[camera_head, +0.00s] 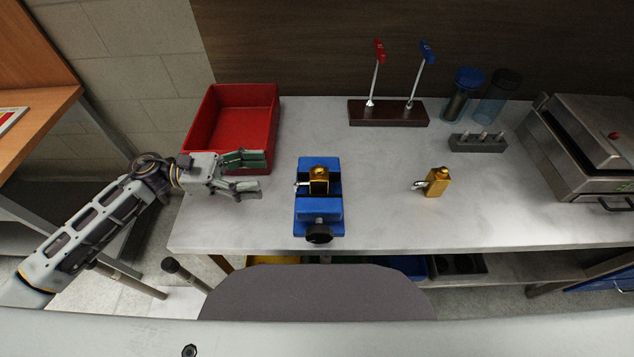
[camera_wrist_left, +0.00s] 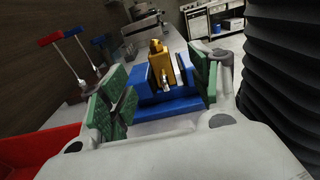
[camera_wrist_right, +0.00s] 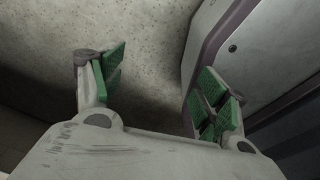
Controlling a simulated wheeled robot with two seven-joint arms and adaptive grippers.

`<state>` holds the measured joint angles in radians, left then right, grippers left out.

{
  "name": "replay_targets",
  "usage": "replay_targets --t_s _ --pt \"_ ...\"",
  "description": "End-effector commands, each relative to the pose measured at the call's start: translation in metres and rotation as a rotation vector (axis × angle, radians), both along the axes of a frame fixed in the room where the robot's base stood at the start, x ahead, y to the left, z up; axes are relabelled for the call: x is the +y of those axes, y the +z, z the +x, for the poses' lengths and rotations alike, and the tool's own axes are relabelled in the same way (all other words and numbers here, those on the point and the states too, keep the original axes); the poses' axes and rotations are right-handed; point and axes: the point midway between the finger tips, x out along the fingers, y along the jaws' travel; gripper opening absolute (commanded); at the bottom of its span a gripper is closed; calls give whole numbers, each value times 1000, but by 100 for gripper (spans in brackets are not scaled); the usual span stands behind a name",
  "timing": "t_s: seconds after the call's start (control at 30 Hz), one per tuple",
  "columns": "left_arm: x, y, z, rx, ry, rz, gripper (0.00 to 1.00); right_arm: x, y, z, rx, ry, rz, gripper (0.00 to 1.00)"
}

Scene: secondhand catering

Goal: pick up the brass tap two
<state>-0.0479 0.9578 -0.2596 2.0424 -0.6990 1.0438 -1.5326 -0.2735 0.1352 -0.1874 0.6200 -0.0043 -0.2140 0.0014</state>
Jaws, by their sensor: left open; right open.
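Two brass taps show in the head view; I cannot tell which is number two. One brass tap (camera_head: 319,181) sits in the blue vise (camera_head: 318,213) at the middle of the table. The other brass tap (camera_head: 437,182) stands on the bare tabletop to the right. My left gripper (camera_head: 258,173) is open and empty, left of the vise and by the red bin's front right corner. In the left wrist view, the blue vise (camera_wrist_left: 178,107) and brass (camera_wrist_left: 161,66) show beyond the open fingers. My right gripper (camera_wrist_right: 162,88) is open and empty, over the floor.
A red bin (camera_head: 197,131) stands at the table's left. A dark stand (camera_head: 388,113) with a red and a blue lever is at the back. A grey block (camera_head: 477,144), two cups and a metal appliance (camera_head: 575,147) are at the right. The tabletop (camera_head: 385,215) between the taps is clear.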

Motion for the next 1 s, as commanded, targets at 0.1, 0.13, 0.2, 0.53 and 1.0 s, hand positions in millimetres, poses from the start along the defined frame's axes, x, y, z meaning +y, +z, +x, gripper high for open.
replay_targets --t_s 0.1,0.13,0.2,0.53,1.0 --pt "0 1 0 0 0 0 62 4 0 -8 9 -1 4 74" --pt "0 1 0 0 0 0 62 5 0 -10 11 -1 6 74" --pt "0 1 0 0 0 0 62 8 -1 -15 17 -2 8 74" --pt "-19 2 0 -1 -1 -2 62 13 3 -21 24 -3 13 74" --pt "-72 3 1 -1 -1 -2 62 31 16 -6 8 -5 33 74"
